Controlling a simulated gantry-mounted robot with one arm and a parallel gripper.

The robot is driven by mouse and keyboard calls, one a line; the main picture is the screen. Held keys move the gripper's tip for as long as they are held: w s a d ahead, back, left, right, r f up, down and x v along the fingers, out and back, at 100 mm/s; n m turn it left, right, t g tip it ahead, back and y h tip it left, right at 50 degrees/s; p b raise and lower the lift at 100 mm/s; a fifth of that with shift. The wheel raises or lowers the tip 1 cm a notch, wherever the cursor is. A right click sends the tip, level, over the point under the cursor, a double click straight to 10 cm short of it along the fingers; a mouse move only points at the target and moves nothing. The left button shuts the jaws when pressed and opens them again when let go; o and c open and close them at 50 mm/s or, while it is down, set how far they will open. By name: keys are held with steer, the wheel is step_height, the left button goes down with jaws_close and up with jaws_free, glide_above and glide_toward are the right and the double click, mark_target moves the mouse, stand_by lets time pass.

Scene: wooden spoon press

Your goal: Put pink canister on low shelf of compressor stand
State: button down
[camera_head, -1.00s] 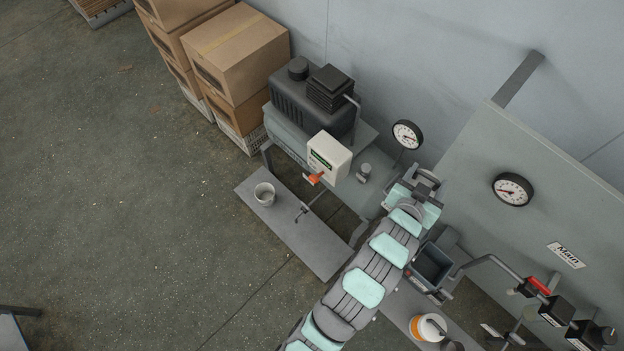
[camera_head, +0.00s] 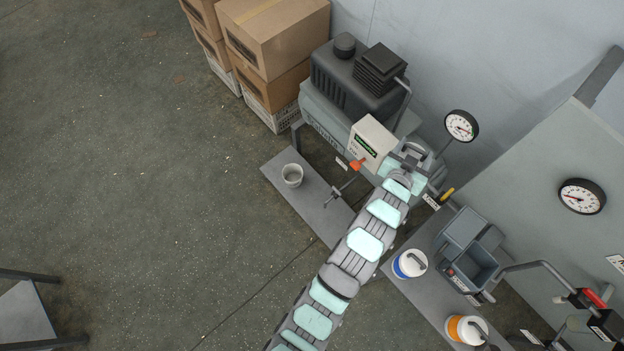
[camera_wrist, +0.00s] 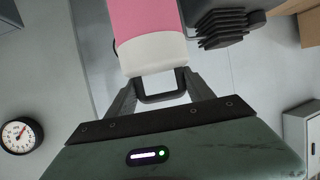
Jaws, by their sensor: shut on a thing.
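The pink canister (camera_wrist: 149,17) with its white end (camera_wrist: 153,55) fills the top of the wrist view. My gripper (camera_wrist: 162,86) is shut on the dark loop handle at that white end. In the head view my gripper (camera_head: 415,158) is beside the white control box, over the right end of the compressor (camera_head: 333,118); my arm hides the canister there. The compressor stands on a stand with a low grey board (camera_head: 318,213) extending in front.
The white box (camera_head: 371,142) with an orange-knobbed lever (camera_head: 356,165) stands close to my gripper. A gauge (camera_head: 461,126) rises just right. Blue-banded (camera_head: 410,264) and orange-banded (camera_head: 467,331) canisters and grey bins (camera_head: 470,265) are on the right. Cartons (camera_head: 272,40) stand back left.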

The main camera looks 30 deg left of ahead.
steer(key=w+d+f+b, duration=0.15)
steer(key=f+b, duration=0.75)
steer(key=f, duration=1.1)
steer(key=d+f+b, duration=0.2)
steer(key=f+b, duration=0.8)
steer(key=f, duration=1)
steer(key=s+a+f+b, duration=0.25)
steer(key=f+b, duration=0.25)
steer(key=f, duration=0.3)
steer(key=s+a+f+n+y+b, duration=0.1)
steer(key=s+a+f+b, duration=0.2)
steer(key=f, duration=0.4)
steer(key=s+a+f+b, duration=0.1)
steer(key=a+f+b, duration=0.1)
steer(key=f+b, duration=0.5)
step_height(320, 180, down, 21)
steer(key=b, duration=1.8)
steer(key=shift+s+r, duration=0.15)
steer(key=shift+r, duration=0.05)
steer(key=shift+c, duration=1.9)
jaws_free()
